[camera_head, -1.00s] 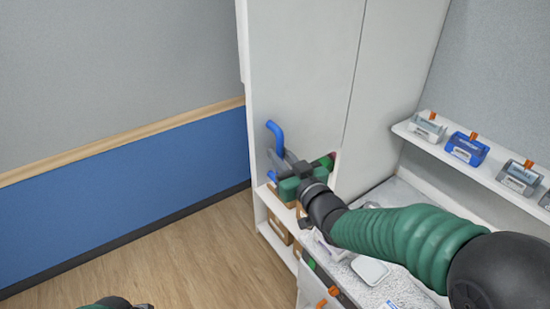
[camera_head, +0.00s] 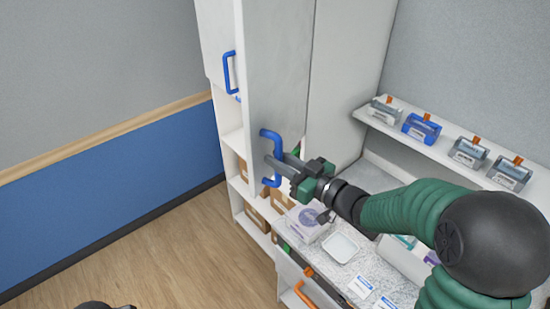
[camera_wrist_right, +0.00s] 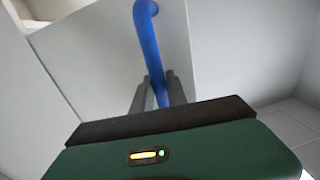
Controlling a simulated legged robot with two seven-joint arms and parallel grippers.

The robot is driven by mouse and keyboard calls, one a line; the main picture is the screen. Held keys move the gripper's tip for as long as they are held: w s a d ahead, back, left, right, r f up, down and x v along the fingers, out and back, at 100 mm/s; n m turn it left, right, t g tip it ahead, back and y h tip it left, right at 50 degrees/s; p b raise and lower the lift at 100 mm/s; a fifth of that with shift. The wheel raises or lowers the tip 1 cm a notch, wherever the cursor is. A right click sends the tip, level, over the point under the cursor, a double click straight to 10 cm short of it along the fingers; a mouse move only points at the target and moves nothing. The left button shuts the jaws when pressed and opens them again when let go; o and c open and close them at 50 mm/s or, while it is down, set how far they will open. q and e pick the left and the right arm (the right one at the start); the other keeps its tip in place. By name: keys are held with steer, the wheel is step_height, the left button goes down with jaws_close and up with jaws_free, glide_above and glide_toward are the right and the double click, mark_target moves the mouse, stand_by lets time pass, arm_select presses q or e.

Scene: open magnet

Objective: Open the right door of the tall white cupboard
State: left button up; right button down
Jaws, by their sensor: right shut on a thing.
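The tall white cupboard (camera_head: 345,75) stands in the middle of the head view. Its right door (camera_head: 277,65) is ajar, its free left edge swung out in front of the left door (camera_head: 216,40). My right gripper (camera_head: 272,168) is shut on the blue handle (camera_head: 270,133) of the right door. In the right wrist view the blue handle (camera_wrist_right: 148,40) runs down between the two grey fingers (camera_wrist_right: 155,95), in front of the pale door face (camera_wrist_right: 90,60). The left door has its own blue handle (camera_head: 228,72) and looks shut. My left gripper cannot be made out; only a dark piece shows at the bottom edge.
Below the doors are open shelves with brown boxes (camera_head: 257,215). A speckled counter (camera_head: 345,270) with a white tray (camera_head: 341,247) lies under my right forearm. A wall shelf (camera_head: 440,150) with several small boxes is at the right. The wooden floor at left is clear.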

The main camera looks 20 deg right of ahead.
steer(key=c, duration=1.7)
jaws_free()
steer(key=shift+w+d+r, duration=0.1)
steer(key=shift+r, duration=0.15)
steer(key=shift+c, duration=0.2)
steer(key=shift+o, duration=0.7)
steer(key=shift+w+f, duration=0.15)
steer(key=b+v, duration=0.3)
steer(key=v, duration=1.3)
steer(key=shift+s+b, duration=0.35)
steer(key=shift+w+f, duration=0.1)
steer(key=shift+f, duration=0.05)
